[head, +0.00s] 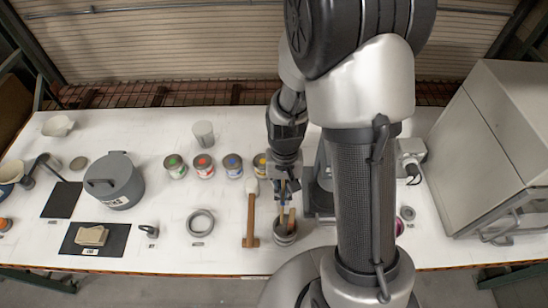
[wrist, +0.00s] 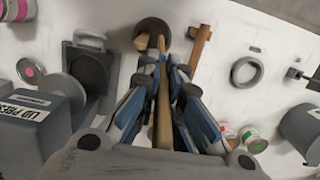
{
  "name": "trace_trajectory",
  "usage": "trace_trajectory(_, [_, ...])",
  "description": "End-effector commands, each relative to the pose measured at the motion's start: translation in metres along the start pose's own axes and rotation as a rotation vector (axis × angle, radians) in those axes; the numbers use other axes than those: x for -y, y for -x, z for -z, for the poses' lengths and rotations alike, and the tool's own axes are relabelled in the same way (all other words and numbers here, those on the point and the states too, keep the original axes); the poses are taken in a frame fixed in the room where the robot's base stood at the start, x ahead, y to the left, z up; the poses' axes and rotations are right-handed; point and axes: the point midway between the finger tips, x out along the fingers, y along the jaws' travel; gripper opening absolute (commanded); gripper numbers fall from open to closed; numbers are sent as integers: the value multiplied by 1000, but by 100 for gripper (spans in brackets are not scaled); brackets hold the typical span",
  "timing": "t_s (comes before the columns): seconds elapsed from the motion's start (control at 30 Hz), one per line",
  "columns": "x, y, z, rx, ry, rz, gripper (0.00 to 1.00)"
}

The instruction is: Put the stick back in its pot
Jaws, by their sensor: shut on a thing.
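My gripper (head: 286,192) is shut on a wooden stick (head: 291,219), which points down toward a small dark grey pot (head: 286,239) near the table's front edge. In the wrist view the stick (wrist: 163,115) runs between the blue-padded fingers (wrist: 160,88), and its far end overlaps the round pot (wrist: 152,24). Another tan wooden piece (wrist: 146,44) shows at the pot's mouth, left of the stick. I cannot tell whether the stick's tip is inside the pot or just above it.
A wooden-handled mallet (head: 251,219) lies close left of the pot. A grey ring (head: 200,223) is further left. Colour-marked cans (head: 204,166) stand in a row behind. A large lidded grey pot (head: 116,182) stands left. A grey cabinet (head: 492,150) fills the right.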

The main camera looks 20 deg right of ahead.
Motion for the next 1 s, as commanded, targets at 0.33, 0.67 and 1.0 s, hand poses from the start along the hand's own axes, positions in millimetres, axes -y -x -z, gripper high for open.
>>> trace_trajectory(0.33, [0, -29, 12, 0, 0, 0, 0])
trace_trajectory(0.67, [0, -55, 15, -1, 0, 0, 0])
trace_trajectory(1.0, [0, -82, 14, 0, 1, 0, 0])
